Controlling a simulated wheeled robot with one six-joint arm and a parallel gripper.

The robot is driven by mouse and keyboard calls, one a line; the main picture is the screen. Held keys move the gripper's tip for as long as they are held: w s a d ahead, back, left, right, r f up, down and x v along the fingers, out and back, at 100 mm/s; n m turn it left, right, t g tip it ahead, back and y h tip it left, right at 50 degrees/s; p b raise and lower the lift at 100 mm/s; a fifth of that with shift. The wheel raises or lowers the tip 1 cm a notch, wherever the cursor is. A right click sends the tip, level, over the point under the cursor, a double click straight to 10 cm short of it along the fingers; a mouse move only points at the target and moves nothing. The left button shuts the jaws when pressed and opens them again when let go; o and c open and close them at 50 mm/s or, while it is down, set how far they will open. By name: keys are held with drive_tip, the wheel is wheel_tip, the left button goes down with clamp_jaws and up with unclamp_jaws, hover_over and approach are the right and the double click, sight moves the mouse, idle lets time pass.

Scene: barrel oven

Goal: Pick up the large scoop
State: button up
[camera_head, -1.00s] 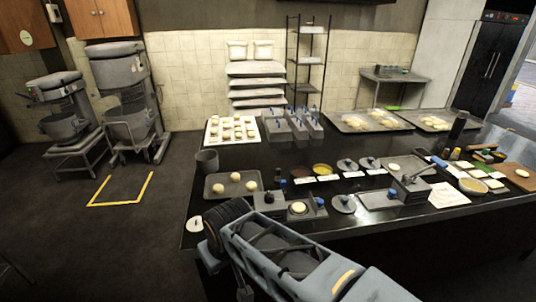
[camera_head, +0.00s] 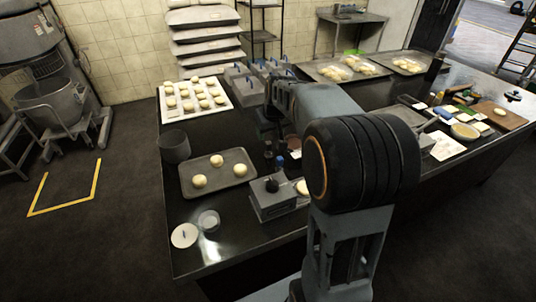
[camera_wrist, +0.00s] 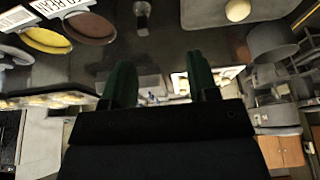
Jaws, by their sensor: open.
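I cannot single out the large scoop for certain. Several blue handles stick up from the grey bins (camera_head: 240,79) at the back of the counter; what is in the bins is too small to tell. My gripper (camera_wrist: 160,72) is open in the wrist view, its two dark green fingers apart with nothing held between them. In the head view my arm reaches over the counter toward the bins, and the gripper is mostly hidden behind its own links.
A tray with dough balls (camera_head: 238,180), a grey cup (camera_head: 174,147) and a white board of dough balls (camera_head: 212,113) lie left of my arm. Dough trays (camera_head: 318,72) lie behind. My arm hides the counter's middle. Bowls (camera_wrist: 45,40) show in the wrist view.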

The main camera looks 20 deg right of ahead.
approach(269, 143)
drive_tip(key=x, duration=0.6)
drive_tip(key=shift+d, duration=0.15)
drive_tip(key=shift+x, duration=2.95)
drive_tip(key=shift+s, duration=0.1)
drive_tip(key=c, duration=0.9)
drive_tip(key=shift+c, duration=0.3)
drive_tip(key=shift+r, duration=0.1)
